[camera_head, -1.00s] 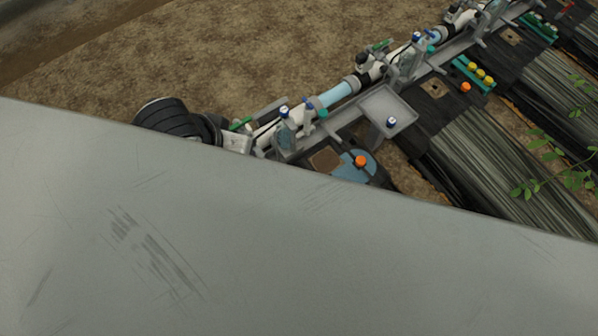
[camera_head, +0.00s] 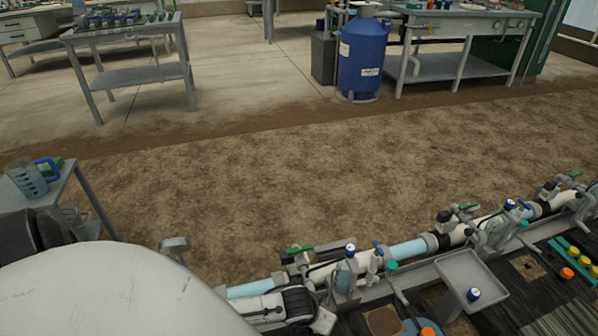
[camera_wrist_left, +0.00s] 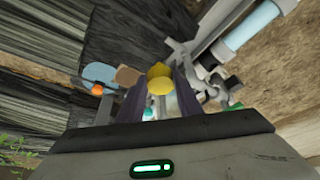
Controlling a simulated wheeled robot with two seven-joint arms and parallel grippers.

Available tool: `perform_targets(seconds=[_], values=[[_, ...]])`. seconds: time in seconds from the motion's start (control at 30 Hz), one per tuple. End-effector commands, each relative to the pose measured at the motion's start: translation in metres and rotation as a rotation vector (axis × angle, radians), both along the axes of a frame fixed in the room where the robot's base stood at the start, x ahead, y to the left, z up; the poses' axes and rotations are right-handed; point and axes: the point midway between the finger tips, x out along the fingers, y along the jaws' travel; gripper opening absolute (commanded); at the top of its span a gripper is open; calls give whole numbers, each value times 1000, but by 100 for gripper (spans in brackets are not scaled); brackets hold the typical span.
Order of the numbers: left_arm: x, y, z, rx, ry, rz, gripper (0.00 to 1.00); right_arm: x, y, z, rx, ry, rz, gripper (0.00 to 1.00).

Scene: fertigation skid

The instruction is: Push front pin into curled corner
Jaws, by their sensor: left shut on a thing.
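My left gripper (camera_wrist_left: 161,92) points out over the bed in the left wrist view, its two dark fingers shut on a yellow pin (camera_wrist_left: 160,70). The pin's lower end is hidden. A blue patch (camera_wrist_left: 100,73) and a brown square (camera_wrist_left: 127,75) lie beyond the fingers, with an orange-headed pin (camera_wrist_left: 97,90) beside them. The head view shows the orange-headed pin (camera_head: 427,331) and brown square (camera_head: 383,321) at the bottom edge. I cannot make out a curled corner clearly. My right gripper is not in view.
A pipe run with valves (camera_head: 408,250) crosses the lower right. A grey tray (camera_head: 470,275) holds a blue-capped item (camera_head: 473,294). A green rack (camera_head: 572,250) holds yellow heads. A blue tank (camera_head: 362,55) and tables stand behind. Bare soil lies between.

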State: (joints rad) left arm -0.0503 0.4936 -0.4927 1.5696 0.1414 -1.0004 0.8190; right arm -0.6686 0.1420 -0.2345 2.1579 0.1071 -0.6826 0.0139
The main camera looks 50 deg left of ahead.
Motion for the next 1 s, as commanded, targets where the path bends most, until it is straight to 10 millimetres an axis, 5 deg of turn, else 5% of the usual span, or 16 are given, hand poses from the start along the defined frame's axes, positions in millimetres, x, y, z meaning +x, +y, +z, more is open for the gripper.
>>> perform_targets(seconds=[0.03,0.23,1.0], values=[[-4,9,-38,5,5,15,11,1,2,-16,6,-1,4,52],[-15,34,-103,13,3,46,11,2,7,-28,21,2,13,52],[-21,42,-166,15,2,53,11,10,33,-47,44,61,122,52]])
